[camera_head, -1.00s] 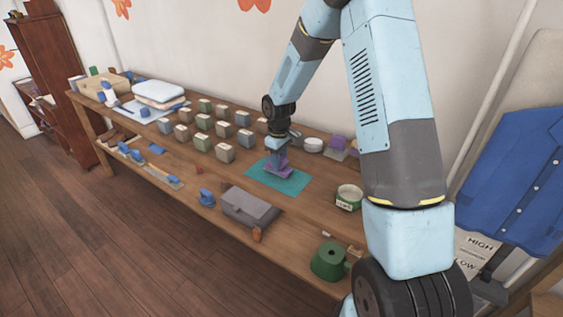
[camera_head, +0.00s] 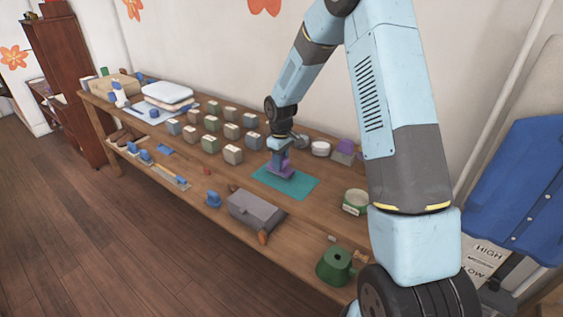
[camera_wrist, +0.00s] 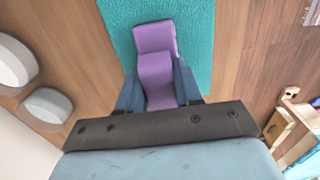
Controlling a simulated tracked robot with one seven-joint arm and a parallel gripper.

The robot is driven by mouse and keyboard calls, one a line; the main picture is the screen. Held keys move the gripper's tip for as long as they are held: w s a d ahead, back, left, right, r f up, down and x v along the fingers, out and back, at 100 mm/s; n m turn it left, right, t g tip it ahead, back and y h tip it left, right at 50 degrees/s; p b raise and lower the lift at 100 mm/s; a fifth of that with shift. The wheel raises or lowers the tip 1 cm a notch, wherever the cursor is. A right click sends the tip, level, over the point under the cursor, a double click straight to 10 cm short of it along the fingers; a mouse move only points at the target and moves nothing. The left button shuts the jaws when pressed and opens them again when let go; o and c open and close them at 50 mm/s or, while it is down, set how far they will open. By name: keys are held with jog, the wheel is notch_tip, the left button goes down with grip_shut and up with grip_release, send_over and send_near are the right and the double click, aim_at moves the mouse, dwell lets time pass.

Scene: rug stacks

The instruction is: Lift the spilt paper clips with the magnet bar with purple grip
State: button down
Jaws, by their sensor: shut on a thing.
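The magnet bar with purple grip (camera_wrist: 155,65) is between the two blue fingers of my gripper (camera_wrist: 158,90) in the wrist view. My gripper is shut on its purple grip. In the head view my gripper (camera_head: 279,160) points down with the purple bar (camera_head: 281,171) at the teal mat (camera_head: 303,185). I cannot tell whether the bar touches the mat. The teal mat also shows in the wrist view (camera_wrist: 198,35), under and around the bar. I see no paper clips in either view; the bar and my gripper hide part of the mat.
Rows of small blocks (camera_head: 211,144) stand left of the mat. A grey box (camera_head: 254,209) is in front of it, a green tin (camera_head: 355,201) to its right. White round containers (camera_head: 320,148) and a grey-purple block (camera_head: 345,150) stand behind. A green pot (camera_head: 334,265) is near the front edge.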

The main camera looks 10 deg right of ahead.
jog(key=shift+r, duration=3.5)
